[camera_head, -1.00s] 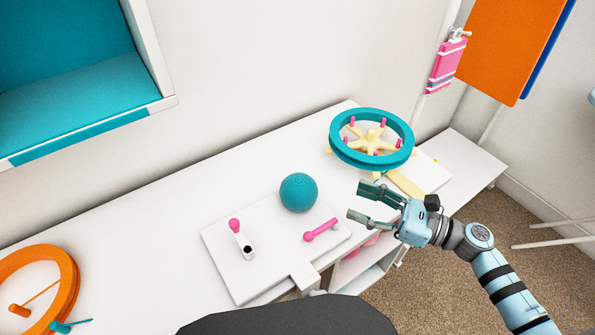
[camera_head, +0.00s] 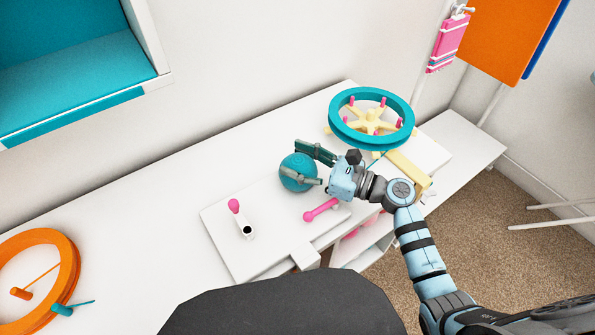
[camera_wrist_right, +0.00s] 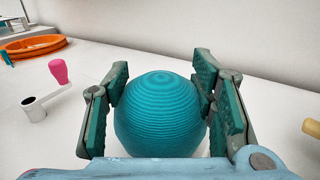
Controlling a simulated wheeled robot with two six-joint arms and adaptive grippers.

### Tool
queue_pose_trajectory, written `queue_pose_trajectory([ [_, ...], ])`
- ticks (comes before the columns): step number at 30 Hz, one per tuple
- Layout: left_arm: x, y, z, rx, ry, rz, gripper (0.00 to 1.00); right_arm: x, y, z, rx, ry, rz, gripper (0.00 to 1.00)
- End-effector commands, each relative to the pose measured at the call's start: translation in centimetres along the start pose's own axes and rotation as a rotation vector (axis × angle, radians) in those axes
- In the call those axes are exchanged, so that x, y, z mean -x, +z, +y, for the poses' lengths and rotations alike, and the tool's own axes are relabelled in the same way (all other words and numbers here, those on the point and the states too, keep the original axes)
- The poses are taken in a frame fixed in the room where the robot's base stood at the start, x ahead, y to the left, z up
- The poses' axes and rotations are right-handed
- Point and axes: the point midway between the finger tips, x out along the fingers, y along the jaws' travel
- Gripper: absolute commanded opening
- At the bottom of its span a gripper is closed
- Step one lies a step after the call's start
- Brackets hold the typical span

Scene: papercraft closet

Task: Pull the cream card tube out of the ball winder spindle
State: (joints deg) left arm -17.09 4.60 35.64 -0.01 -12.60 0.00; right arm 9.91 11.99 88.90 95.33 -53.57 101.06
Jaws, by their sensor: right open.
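A teal ridged yarn ball (camera_head: 297,173) sits on the white winder board (camera_head: 232,262); it fills the middle of the wrist view (camera_wrist_right: 160,120). My right gripper (camera_head: 290,160) is open, with one finger on each side of the ball. In the wrist view the fingers (camera_wrist_right: 162,75) flank the ball; I cannot tell whether they touch it. A white crank arm (camera_head: 243,222) with a pink knob and a dark round hole stands left of the ball. I see no separate cream card tube; the ball and gripper hide the spindle. My left gripper is out of view.
A pink peg-like piece (camera_head: 320,210) lies close to my right gripper. A teal wheel (camera_head: 346,138) with cream spokes and pink pegs stands behind on the right. An orange ring (camera_head: 70,265) is at the left. The white table (camera_head: 150,215) is clear between.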

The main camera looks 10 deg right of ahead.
Motion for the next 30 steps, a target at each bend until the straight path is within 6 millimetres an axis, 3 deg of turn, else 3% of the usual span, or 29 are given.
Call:
queue_pose_trajectory([
  [2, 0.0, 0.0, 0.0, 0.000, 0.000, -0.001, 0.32, 0.0, 0.0, 0.0, 0.000, 0.000, 0.000, 0.51],
  [9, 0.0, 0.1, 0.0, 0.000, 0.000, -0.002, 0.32, 0.1, 0.0, 0.0, 0.001, 0.000, 0.000, 0.13],
  [22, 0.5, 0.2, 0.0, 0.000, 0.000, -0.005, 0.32, 0.1, 0.9, 0.0, 0.003, 0.000, -0.001, 0.12],
  [26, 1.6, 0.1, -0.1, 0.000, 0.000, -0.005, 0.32, 0.1, 3.0, 0.0, 0.004, 0.000, -0.001, 0.12],
  [30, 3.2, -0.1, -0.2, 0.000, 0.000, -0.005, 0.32, 0.1, 6.6, 0.0, 0.005, 0.001, -0.002, 0.12],
])
